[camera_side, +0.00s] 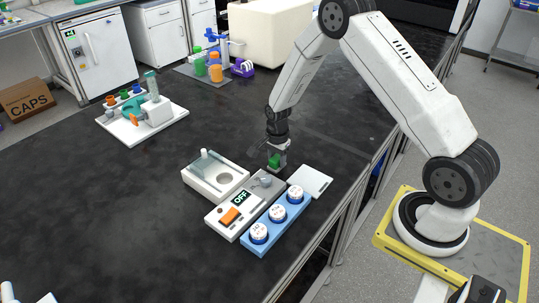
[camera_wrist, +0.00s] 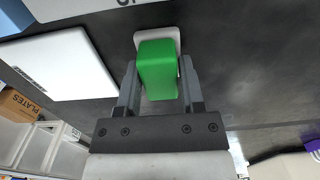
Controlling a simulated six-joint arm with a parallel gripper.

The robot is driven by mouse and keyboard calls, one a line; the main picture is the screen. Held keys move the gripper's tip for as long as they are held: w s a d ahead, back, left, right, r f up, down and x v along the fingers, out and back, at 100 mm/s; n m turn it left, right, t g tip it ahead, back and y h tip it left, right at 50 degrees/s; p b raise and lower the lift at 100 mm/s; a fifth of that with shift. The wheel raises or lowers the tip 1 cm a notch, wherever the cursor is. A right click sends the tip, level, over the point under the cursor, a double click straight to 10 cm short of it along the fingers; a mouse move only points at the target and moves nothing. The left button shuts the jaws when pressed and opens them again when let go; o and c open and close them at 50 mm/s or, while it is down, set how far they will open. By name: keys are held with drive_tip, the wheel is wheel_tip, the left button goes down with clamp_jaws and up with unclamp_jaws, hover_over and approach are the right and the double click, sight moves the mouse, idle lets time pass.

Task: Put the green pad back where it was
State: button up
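The green pad (camera_wrist: 158,70) is a bright green block between the fingers of my gripper (camera_wrist: 158,92) in the wrist view. Both fingers lie close against its sides, and the gripper looks shut on it. A small white rounded piece (camera_wrist: 150,35) shows at the pad's far end; I cannot tell whether it is joined to the pad. In the side view my gripper (camera_side: 276,162) points down behind the device with the OFF display (camera_side: 240,198). The green pad (camera_side: 274,160) shows low between its fingers, and the gap to the dark bench is hard to judge.
Close by are a white tray with a round recess (camera_side: 205,187), a blue rack with white-capped round items (camera_side: 255,238) and a flat white plate (camera_side: 314,178). A white station (camera_side: 140,130) and coloured bottles (camera_side: 215,73) stand farther back.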

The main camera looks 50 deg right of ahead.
sight(277, 159)
drive_tip(key=shift+o, duration=1.3)
drive_tip(key=shift+r, duration=0.15)
wheel_tip(277, 159, up, 12)
idle(0.4)
drive_tip(key=s+a+r+n+t, duration=0.1)
drive_tip(key=s+a+r+n, duration=0.1)
drive_tip(key=s+a+n, duration=0.4)
drive_tip(key=s+a+r+n+t, duration=0.1)
drive_tip(key=s+a+r+n, duration=0.2)
drive_tip(key=s+a+n, duration=0.3)
drive_tip(key=shift+s+r+n+t, duration=0.15)
drive_tip(key=shift+s+n+t, duration=0.15)
drive_tip(key=shift+s+n, duration=2.2)
